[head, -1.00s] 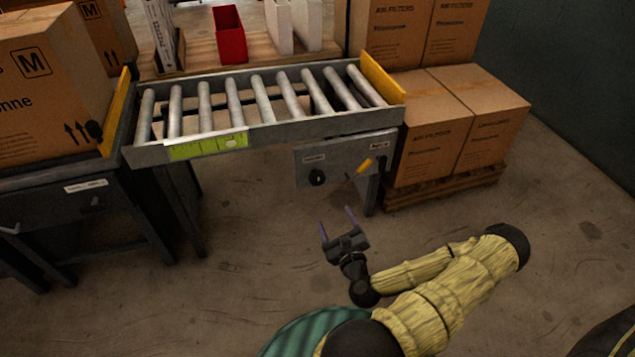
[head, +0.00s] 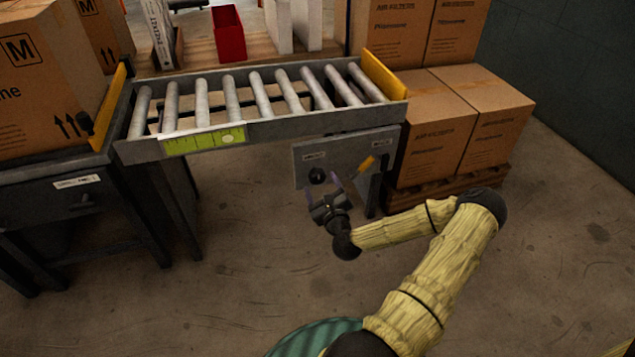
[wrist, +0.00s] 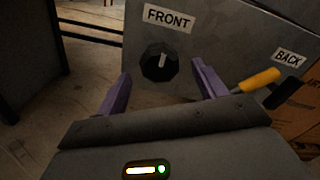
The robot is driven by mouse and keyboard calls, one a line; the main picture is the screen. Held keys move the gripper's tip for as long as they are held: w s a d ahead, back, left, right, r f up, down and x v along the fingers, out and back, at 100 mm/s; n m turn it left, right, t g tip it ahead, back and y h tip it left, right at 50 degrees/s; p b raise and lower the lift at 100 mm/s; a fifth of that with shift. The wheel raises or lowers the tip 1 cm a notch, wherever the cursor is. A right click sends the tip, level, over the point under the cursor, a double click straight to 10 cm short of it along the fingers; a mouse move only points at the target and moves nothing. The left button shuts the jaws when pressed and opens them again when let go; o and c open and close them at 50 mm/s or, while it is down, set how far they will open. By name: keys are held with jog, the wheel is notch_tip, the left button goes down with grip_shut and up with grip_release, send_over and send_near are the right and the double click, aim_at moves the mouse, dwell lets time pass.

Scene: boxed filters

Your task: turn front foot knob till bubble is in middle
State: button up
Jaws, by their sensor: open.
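The front foot knob (wrist: 159,62) is a black faceted knob with a pale pointer mark, on a grey panel under a label reading FRONT (wrist: 168,17). In the head view the knob (head: 317,175) is on the panel below the roller conveyor. My gripper (wrist: 158,88) is open, its purple fingers on either side of the knob in the wrist view and apart from it; it also shows in the head view (head: 329,191). The yellow-green level (head: 203,140) is on the conveyor's front rail. Its pale bubble (head: 228,138) sits right of the middle.
A yellow-handled lever (wrist: 260,80) stands right of the knob near a BACK label (wrist: 289,57). Stacked cartons (head: 445,125) stand to the right. A large carton (head: 45,85) is at left. Open floor lies below the conveyor.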

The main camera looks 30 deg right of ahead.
aim_at(319, 180)
jog(key=b+x, duration=0.1)
jog(key=x, duration=0.3)
jog(key=shift+w, duration=0.2)
jog(key=c, duration=1)
jog(key=shift+o, duration=0.2)
jog(key=shift+r+n+p, duration=0.15)
jog(key=shift+n+p, duration=0.2)
jog(key=shift+n, duration=0.05)
